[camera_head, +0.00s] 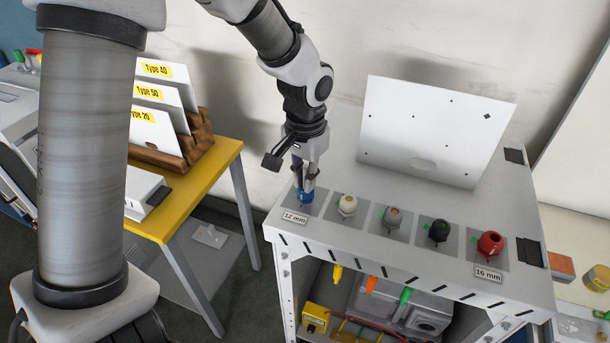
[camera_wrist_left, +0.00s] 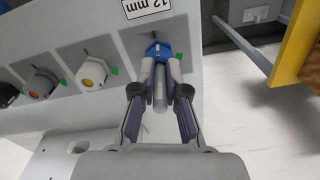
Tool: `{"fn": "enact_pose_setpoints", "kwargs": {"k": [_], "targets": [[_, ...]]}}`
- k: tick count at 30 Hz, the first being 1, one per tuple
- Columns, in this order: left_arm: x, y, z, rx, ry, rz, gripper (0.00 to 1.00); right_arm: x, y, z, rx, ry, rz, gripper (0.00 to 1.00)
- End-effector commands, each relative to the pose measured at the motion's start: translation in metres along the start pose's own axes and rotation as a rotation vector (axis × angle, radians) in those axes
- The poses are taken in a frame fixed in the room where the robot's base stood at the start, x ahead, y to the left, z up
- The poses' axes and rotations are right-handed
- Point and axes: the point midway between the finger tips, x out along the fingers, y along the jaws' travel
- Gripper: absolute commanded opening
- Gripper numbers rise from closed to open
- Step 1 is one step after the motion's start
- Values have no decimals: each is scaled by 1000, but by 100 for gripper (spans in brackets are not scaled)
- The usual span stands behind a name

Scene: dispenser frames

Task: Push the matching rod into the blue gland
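The blue gland (camera_head: 305,196) sits at the left end of a row of glands on the cabinet top, by the 12 mm label (camera_head: 295,217). It also shows in the left wrist view (camera_wrist_left: 152,49). My left gripper (camera_head: 305,183) points down right above it. In the left wrist view its fingers (camera_wrist_left: 161,76) are closed on both sides of a grey rod (camera_wrist_left: 160,98), in line with the blue gland. The rod's far end is at the gland; how deep it sits is hidden. My right gripper is not in view.
White (camera_head: 347,205), grey-orange (camera_head: 393,218), black (camera_head: 439,231) and red (camera_head: 489,245) glands continue the row to the right. A white panel (camera_head: 435,130) leans behind them. A yellow table (camera_head: 205,185) with a wooden rack (camera_head: 190,143) stands at the left.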

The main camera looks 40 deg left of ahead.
Motion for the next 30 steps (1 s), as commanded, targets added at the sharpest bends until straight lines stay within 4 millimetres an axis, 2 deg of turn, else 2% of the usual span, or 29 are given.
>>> {"fn": "enact_pose_setpoints", "kwargs": {"k": [1,2,10,14,17,24,27,30], "targets": [[0,0,0,0,-1,1,36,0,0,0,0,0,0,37],[0,0,0,0,-1,1,40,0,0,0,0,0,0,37],[0,0,0,0,-1,1,40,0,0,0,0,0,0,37],[-9,0,0,-1,1,0,40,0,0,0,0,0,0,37],[-28,0,-1,0,5,-1,40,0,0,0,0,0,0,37],[-90,0,-1,-1,5,-1,40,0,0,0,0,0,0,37],[-108,0,-1,-1,3,-1,40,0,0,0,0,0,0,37],[-118,0,0,0,0,1,40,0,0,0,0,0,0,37]]}}
